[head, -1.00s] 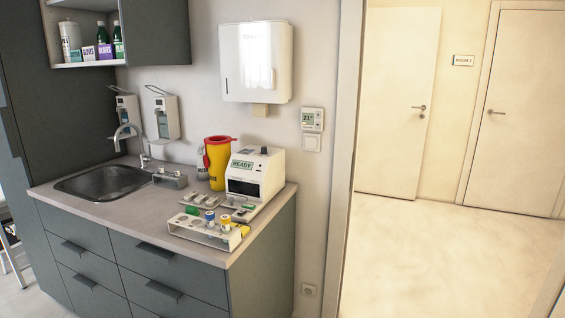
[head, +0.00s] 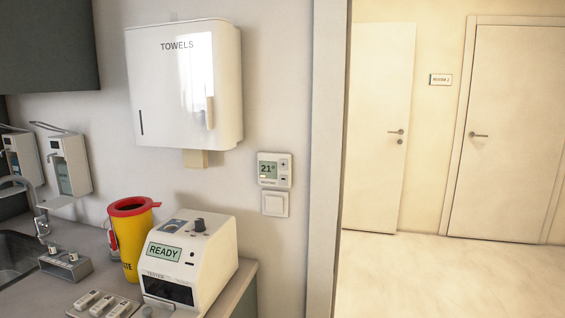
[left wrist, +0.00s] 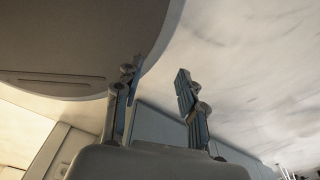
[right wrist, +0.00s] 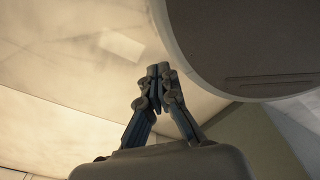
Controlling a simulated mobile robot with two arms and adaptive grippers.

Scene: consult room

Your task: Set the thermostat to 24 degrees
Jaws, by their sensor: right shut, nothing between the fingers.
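The thermostat (head: 274,170) is a small white unit on the wall, right of the towel dispenser and left of the door frame. Its display reads 21°, with a plus button (head: 283,164) at its upper right and another button (head: 283,180) below that. Neither gripper shows in the head view. In the left wrist view my left gripper (left wrist: 157,80) is open with its fingers apart and nothing between them. In the right wrist view my right gripper (right wrist: 158,72) is shut and empty, its fingertips together. Neither wrist view shows the thermostat.
A white switch (head: 275,203) sits just below the thermostat. The towel dispenser (head: 185,85) juts from the wall. The counter holds a white READY device (head: 215,250), a yellow bin (head: 131,240) and small items. An open doorway with free floor (head: 430,275) lies right.

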